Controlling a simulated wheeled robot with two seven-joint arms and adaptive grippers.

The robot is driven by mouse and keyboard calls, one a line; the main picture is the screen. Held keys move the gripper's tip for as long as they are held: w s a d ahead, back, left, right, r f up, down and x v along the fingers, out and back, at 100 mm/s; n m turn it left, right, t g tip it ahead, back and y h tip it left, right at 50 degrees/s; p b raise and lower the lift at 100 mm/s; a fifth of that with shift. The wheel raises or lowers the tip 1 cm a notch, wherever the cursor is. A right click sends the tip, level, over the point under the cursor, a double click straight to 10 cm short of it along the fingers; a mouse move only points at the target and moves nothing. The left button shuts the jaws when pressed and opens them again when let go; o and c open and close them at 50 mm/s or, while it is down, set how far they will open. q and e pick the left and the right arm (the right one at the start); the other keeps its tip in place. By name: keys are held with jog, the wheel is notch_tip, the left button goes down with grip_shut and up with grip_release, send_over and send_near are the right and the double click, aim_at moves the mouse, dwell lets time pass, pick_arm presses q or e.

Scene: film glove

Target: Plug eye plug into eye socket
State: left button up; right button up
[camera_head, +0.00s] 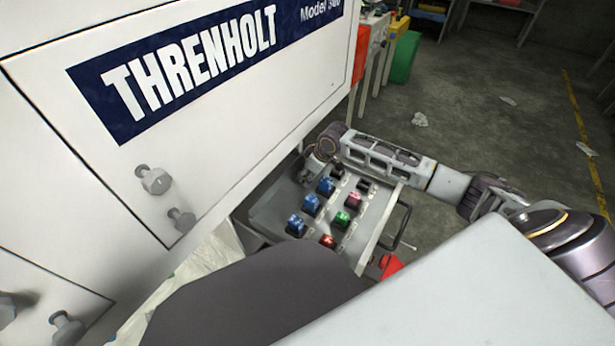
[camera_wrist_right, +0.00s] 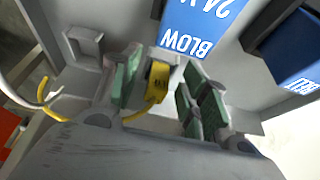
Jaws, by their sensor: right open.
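My right gripper (camera_wrist_right: 160,92) is open, its green-padded fingers apart. A yellow piece with dark lettering too small to read, which looks like the eye plug (camera_wrist_right: 157,80), lies between the fingers, closer to the left one. A yellow strip curves down from it. I cannot tell whether the pads touch it. No eye socket can be made out. In the head view my right gripper (camera_head: 313,172) is at the far end of the grey panel (camera_head: 368,222), mostly hidden by its wrist. My left gripper is not in view.
Blue blocks marked BLOW (camera_wrist_right: 200,25) and BELT (camera_wrist_right: 298,65) stand close beyond the fingers. A white THRENHOLT cabinet (camera_head: 230,100) rises at left. Open floor (camera_head: 480,120) lies at right.

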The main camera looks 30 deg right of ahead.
jog(key=shift+f, duration=0.15)
jog(key=shift+c, duration=0.2)
grip_shut()
dwell(0.4)
